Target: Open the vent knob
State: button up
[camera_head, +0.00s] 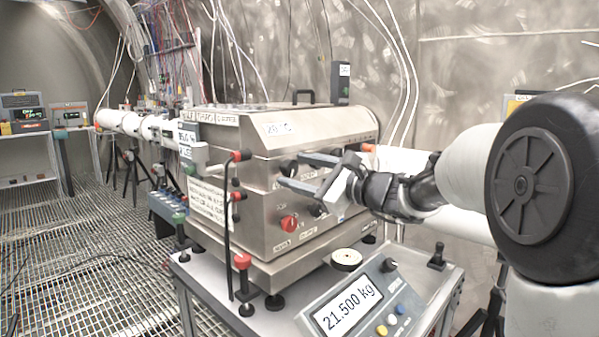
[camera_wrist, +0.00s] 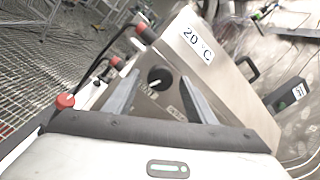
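The steel box (camera_head: 262,222) has several knobs on its front face, and their small labels are too blurred to read, so I cannot tell which is the vent knob. My gripper (camera_head: 290,170) is open, with its two grey fingers pointing at the upper part of that face. In the wrist view, a round black knob (camera_wrist: 159,79) with a pale pointer shows between the open fingers (camera_wrist: 160,86). I cannot tell whether the fingers touch it. In the head view, a red knob (camera_head: 289,223) sits lower on the face, and a black knob (camera_head: 318,210) is to its right.
Red-tipped levers (camera_head: 241,156) stick out at the box's left corner, with a thin black rod below. Grated floor (camera_head: 80,265) lies open at left.

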jog(key=p+v, duration=0.2)
jog(key=v, duration=1.5)
jog(key=shift+d, duration=0.2)
jog(key=shift+s+a+r, duration=0.1)
jog(key=shift+s+r, duration=0.05)
